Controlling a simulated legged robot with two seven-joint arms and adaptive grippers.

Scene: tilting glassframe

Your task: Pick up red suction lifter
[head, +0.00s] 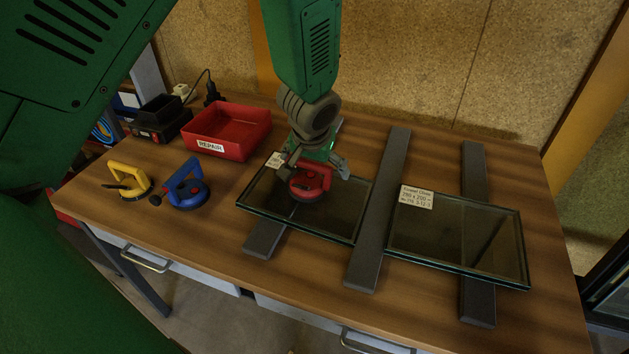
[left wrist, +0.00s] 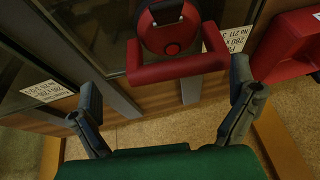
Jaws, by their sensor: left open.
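The red suction lifter (head: 310,182) sits on the left glass pane (head: 352,204) in the head view. In the left wrist view its red handle bar (left wrist: 178,62) and round body (left wrist: 168,28) show at the top middle. My left gripper (head: 318,165) is directly above and around the lifter in the head view, partly covering it. In the left wrist view its two fingers (left wrist: 166,108) are spread wide, one on either side of the handle, with nothing gripped. My right gripper is not in view.
A yellow suction lifter (head: 130,181) and a blue one (head: 184,187) stand left on the wooden table (head: 245,290). Behind them is a red REPAIR bin (head: 230,131). A second glass pane (head: 455,237) lies right across dark bars (head: 380,215). A chipboard wall stands behind.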

